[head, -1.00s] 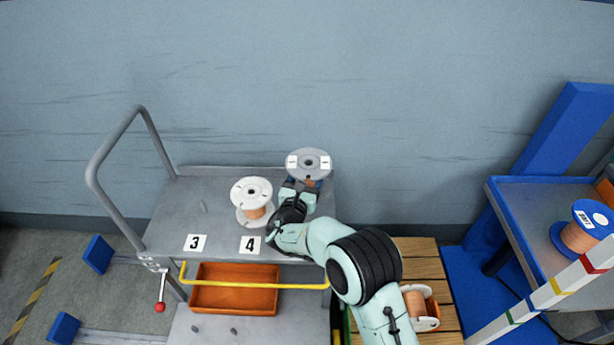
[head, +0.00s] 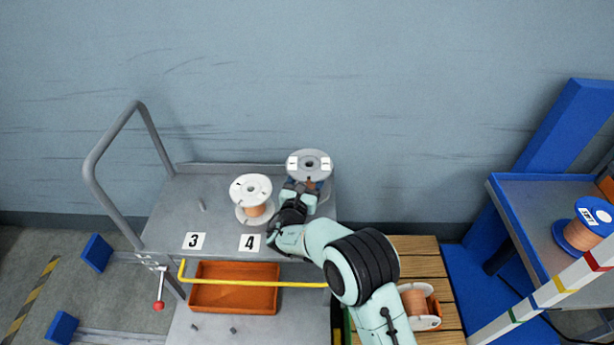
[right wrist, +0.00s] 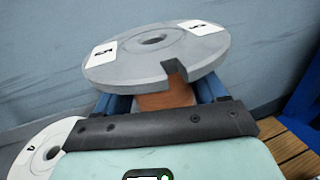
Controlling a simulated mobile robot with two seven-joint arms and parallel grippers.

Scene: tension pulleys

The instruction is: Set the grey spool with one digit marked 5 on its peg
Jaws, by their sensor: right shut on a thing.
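The grey spool (head: 310,165) is at the back right of the grey cart's top shelf (head: 170,225). Its flange carries white labels; in the right wrist view the spool (right wrist: 155,55) shows a 5 on a label and a notch in the rim. My right gripper (head: 304,188) is shut on its copper-wound core (right wrist: 165,97), below the top flange. The spool looks nearly level. Its underside and any peg below it are hidden, so I cannot tell whether it touches the shelf. My left gripper is not in view.
A white spool (head: 252,194) stands just left of my gripper, behind the 4 label (head: 250,243). An orange bin (head: 235,290) is below. Another spool (head: 420,304) lies on the wooden pallet (head: 420,260).

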